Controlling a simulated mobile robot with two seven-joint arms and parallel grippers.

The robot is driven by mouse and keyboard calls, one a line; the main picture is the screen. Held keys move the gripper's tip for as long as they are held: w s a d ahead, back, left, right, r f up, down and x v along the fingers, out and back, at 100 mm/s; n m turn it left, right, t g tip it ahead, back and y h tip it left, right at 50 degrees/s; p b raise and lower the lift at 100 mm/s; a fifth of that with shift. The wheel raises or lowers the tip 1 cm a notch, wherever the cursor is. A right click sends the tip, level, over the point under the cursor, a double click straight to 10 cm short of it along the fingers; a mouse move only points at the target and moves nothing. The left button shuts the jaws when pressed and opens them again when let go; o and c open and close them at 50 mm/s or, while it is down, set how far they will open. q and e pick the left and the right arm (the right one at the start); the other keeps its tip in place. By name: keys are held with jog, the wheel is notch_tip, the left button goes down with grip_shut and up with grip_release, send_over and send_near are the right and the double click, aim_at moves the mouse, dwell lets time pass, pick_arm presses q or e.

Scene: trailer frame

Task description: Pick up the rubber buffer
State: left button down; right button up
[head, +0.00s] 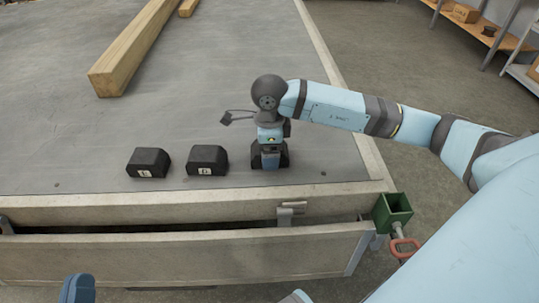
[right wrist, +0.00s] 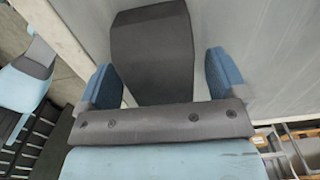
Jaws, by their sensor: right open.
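Two black rubber buffers with small white labels, one at the left (head: 148,163) and one to its right (head: 207,160), stand side by side near the front edge of the grey trailer bed (head: 210,85). My right gripper (head: 269,160) points down just right of them. In the right wrist view a black buffer (right wrist: 152,50) lies between the blue fingers of my right gripper (right wrist: 161,72), which is open around it with narrow gaps at the sides. A blue tip of my left gripper (head: 77,290) shows at the bottom left.
Wooden beams (head: 130,52) lie at the back left of the bed. A side board (head: 180,255) runs along the front. A green bracket (head: 392,212) with a red ring (head: 404,248) sits at the front right corner. Shelves (head: 480,30) stand far right.

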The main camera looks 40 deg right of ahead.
jog(key=shift+r, duration=0.1)
jog(key=c, duration=1)
jog(key=shift+c, duration=0.8)
jog(key=shift+r, duration=0.1)
